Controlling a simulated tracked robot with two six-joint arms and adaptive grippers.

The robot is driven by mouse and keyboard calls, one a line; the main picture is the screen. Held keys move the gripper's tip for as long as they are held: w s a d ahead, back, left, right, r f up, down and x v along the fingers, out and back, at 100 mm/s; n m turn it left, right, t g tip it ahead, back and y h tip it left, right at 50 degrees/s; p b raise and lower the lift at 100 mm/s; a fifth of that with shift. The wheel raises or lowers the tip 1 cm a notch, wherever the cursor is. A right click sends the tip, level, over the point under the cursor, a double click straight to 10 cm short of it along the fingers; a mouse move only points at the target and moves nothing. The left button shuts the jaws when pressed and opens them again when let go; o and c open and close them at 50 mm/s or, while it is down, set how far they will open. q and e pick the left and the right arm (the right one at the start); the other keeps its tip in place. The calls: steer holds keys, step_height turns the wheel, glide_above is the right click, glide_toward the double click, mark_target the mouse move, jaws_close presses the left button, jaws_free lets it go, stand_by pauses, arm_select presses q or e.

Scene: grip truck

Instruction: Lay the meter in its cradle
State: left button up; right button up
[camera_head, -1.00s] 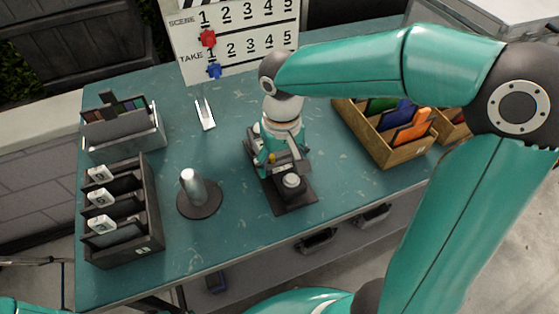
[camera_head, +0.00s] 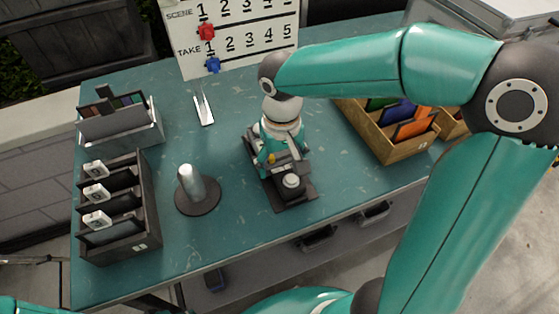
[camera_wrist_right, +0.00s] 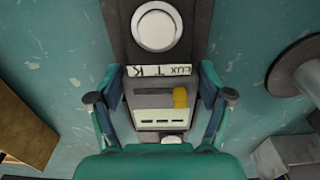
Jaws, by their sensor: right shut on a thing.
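The meter is a dark, slim device with a white round dome (camera_head: 291,181), and a white label strip, yellow knob and pale panel (camera_wrist_right: 160,118) in the right wrist view. My right gripper (camera_head: 276,163) points down over the table's middle, its fingers shut on the meter's two sides. A dark flat cradle (camera_head: 309,190) lies under the meter, and its dark edge borders the dome in the wrist view (camera_wrist_right: 195,28). The meter lies along the cradle; I cannot tell whether it rests fully in it. My left gripper is outside the views.
A metal cylinder on a round dark base (camera_head: 192,185) stands left of the cradle. A wooden divided box (camera_head: 400,152) is right. A scene/take board (camera_head: 235,45) stands behind.

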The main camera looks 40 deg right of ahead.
mark_target(281, 163)
steer(key=o, duration=1.4)
steer(key=shift+c, duration=0.2)
steer(key=shift+f, duration=0.1)
step_height(281, 163, up, 12)
